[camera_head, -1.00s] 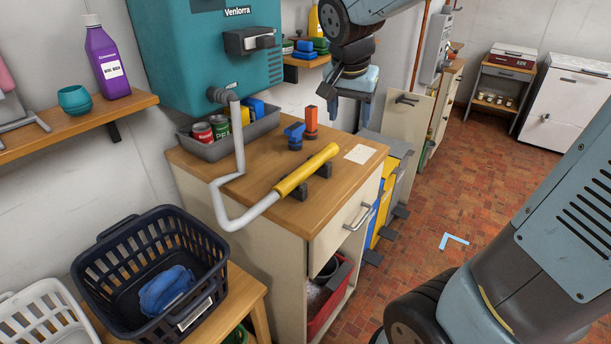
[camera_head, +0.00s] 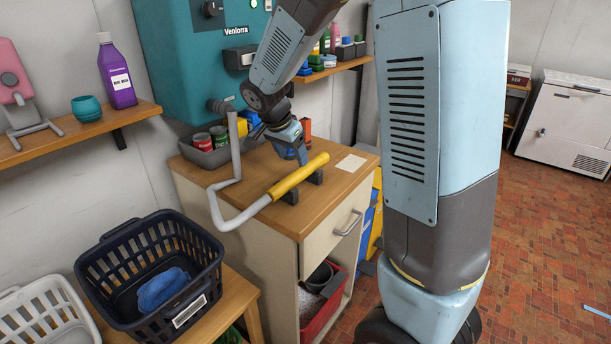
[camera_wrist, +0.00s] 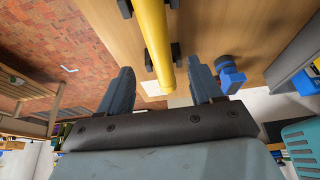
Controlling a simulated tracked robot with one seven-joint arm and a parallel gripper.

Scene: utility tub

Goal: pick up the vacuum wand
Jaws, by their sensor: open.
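The vacuum wand is a yellow tube (camera_head: 298,176) lying in dark cradles on the wooden counter, with a pale grey hose running from its near end up to the teal unit. My gripper (camera_head: 299,160) is above the counter, just behind the wand in the head view. In the wrist view the yellow wand (camera_wrist: 152,35) comes down between the two fingers of my gripper (camera_wrist: 163,78), which are apart. A gap shows on both sides of the wand. Whether the fingers reach down past it is hard to tell.
A blue tool (camera_wrist: 229,76) lies close beside the right finger. A grey bin (camera_head: 203,155) with cans and the teal unit (camera_head: 180,60) stand behind. A white paper (camera_head: 351,163) lies at the counter's right. A dark basket (camera_head: 130,255) stands front left.

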